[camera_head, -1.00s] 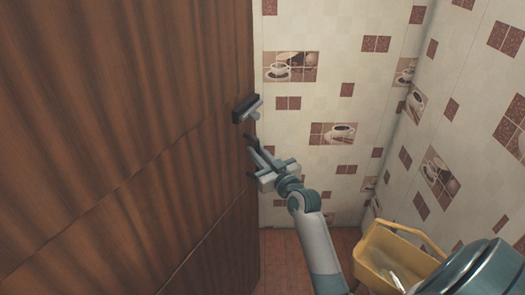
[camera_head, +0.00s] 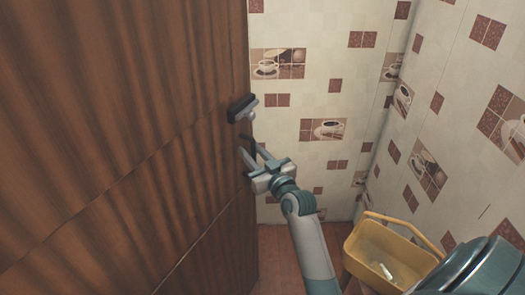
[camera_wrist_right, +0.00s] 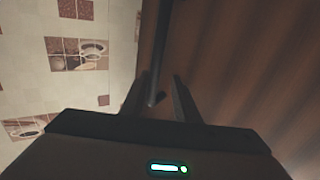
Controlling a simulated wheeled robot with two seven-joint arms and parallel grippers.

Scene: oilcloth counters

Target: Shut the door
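The brown wooden door (camera_head: 120,140) fills the left of the head view. Its free edge stands before the tiled wall. A dark handle piece with a grey part (camera_head: 242,108) sits near that edge. My right gripper (camera_head: 250,157) is just below this piece, close to the door edge, its fingers apart. In the right wrist view the open fingers (camera_wrist_right: 157,100) point at the brown door surface (camera_wrist_right: 225,60). A dark bar (camera_wrist_right: 162,50) reaches down between them, with gaps visible at the sides; contact cannot be told. My left gripper is not in view.
A yellow basket (camera_head: 355,243) with small pale items stands at the lower right, beside my right arm. Tiled walls (camera_head: 330,90) with coffee-cup pictures meet in a corner behind. Some reddish floor (camera_head: 285,245) shows between door and basket.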

